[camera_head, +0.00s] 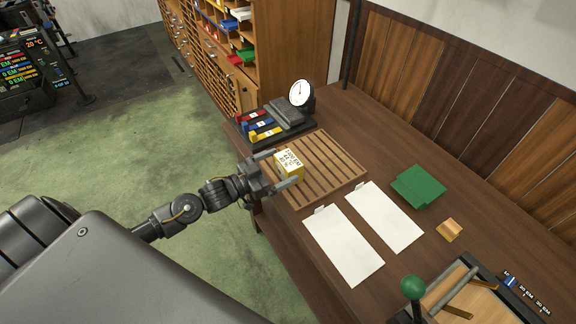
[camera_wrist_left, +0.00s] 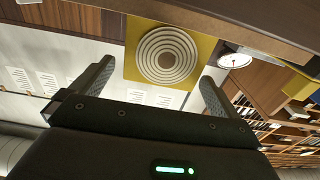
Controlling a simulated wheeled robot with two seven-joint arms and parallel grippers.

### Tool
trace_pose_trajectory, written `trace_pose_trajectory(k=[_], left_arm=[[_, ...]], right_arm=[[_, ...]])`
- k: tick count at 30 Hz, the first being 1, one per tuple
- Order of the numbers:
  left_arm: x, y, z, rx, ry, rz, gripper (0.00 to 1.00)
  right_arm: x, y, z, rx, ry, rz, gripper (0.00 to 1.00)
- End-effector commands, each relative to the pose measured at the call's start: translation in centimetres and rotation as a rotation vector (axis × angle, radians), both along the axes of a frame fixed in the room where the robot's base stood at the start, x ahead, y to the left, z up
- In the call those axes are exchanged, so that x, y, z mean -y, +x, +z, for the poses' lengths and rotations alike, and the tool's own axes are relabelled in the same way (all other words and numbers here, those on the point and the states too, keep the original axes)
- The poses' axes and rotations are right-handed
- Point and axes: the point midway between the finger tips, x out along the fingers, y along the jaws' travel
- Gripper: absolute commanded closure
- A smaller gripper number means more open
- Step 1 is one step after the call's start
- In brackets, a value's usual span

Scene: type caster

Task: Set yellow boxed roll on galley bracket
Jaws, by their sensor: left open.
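The yellow boxed roll (camera_head: 289,165) is a small box with a printed pale top and yellow sides, at the slatted wooden rack's left part. In the left wrist view its yellow face (camera_wrist_left: 132,68) shows pale concentric rings. My left gripper (camera_head: 281,170) is open, with one finger on each side of the box; I cannot tell whether they touch it. In the left wrist view the open fingers (camera_wrist_left: 156,72) show gaps beside the rings. I cannot tell for certain which fixture is the galley bracket. My right gripper is not in view.
Behind the slatted rack (camera_head: 335,163) stands a dark unit (camera_head: 285,119) with red, blue and yellow bars and a round dial (camera_head: 300,92). White sheets (camera_head: 343,246), a green pad (camera_head: 418,186) and a wooden block (camera_head: 449,230) lie right. A green-knobbed lever (camera_head: 412,287) stands in front.

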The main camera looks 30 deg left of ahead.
Motion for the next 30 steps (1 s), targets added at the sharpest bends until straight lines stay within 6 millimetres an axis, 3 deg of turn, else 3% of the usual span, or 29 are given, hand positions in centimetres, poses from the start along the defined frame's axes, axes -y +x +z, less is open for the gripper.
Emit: trace_pose_trajectory(k=[1,6,15,27,30], left_arm=[[0.4,0.9,0.7,0.002,-0.002,0.001,0.0],[1.5,2.7,0.4,0.001,-0.001,0.001,0.0],[1.7,3.1,0.2,0.001,0.001,0.0,0.0],[1.7,3.0,0.2,0.001,0.001,0.0,0.51],[1.7,3.1,0.3,0.002,0.0,0.0,0.55]], right_arm=[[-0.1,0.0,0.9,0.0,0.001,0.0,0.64],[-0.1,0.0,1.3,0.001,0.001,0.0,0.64],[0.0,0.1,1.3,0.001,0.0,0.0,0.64],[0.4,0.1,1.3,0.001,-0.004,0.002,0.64],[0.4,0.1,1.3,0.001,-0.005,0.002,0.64]])
